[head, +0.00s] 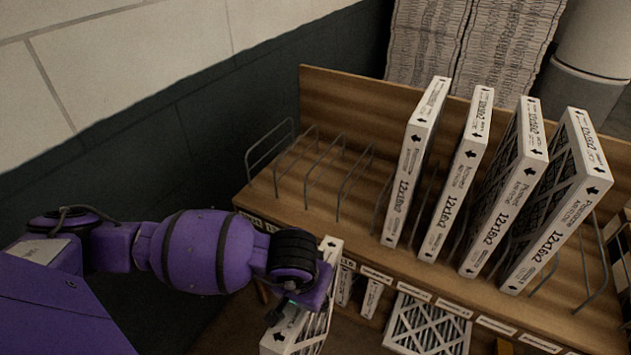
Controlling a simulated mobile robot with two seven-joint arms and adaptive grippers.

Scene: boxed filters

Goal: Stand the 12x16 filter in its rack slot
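A white-framed filter (318,325) hangs tilted in front of the rack's front edge, at the lower middle of the head view. My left gripper (285,305) is at this filter's narrow printed side and appears closed on it. The fingertips are mostly hidden, and my wrist covers part of the print, so I cannot read its size. The wooden rack (285,195) has several wire dividers (325,165). The slots at its left are empty. Several filters (410,170) stand in the slots to the right, with sizes like 12x16x2 on their sides. My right gripper is not in view.
Smaller filters (371,298) and a flat-facing filter (428,328) sit below the rack's labelled front edge. Pleated material (470,45) and a grey cylinder (590,50) stand behind. A dark-and-pale wall (150,90) is at the left.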

